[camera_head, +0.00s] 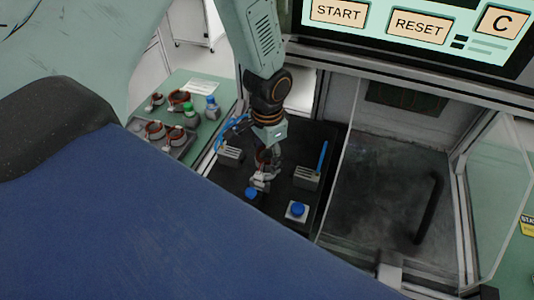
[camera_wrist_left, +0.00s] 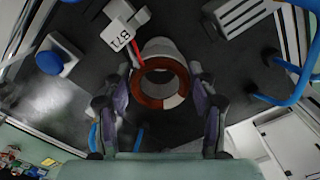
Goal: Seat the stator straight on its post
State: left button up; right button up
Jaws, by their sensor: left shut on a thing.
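The stator (camera_wrist_left: 148,92), a pale ring with copper-brown windings inside, is in the middle of the left wrist view. My left gripper (camera_wrist_left: 163,84) has its fingers on both sides of it and is shut on it. In the head view my left gripper (camera_head: 263,178) reaches down over the black fixture plate inside the machine. The stator is small and mostly hidden there. I cannot make out the post, so whether the stator is on it or straight cannot be told. My right gripper is not in view.
Grey slotted blocks (camera_head: 306,178), blue-topped buttons (camera_head: 297,210) and an upright blue bar (camera_head: 322,156) stand close around the gripper. A tag marked B71 (camera_wrist_left: 122,38) is near the stator. A green table (camera_head: 211,87) with more parts is at left; a glass door (camera_head: 500,195) is at right.

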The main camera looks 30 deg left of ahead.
pick_arm(q)
jog(key=shift+a+f, duration=0.1)
jog(key=shift+f, duration=0.35)
jog(key=shift+f+b, duration=0.1)
jog(key=shift+b, duration=0.2)
jog(key=shift+f, duration=0.3)
jog(key=shift+f, duration=0.1)
jog(key=shift+f+b, duration=0.3)
jog(key=shift+f, duration=0.05)
jog(key=o, duration=1.5)
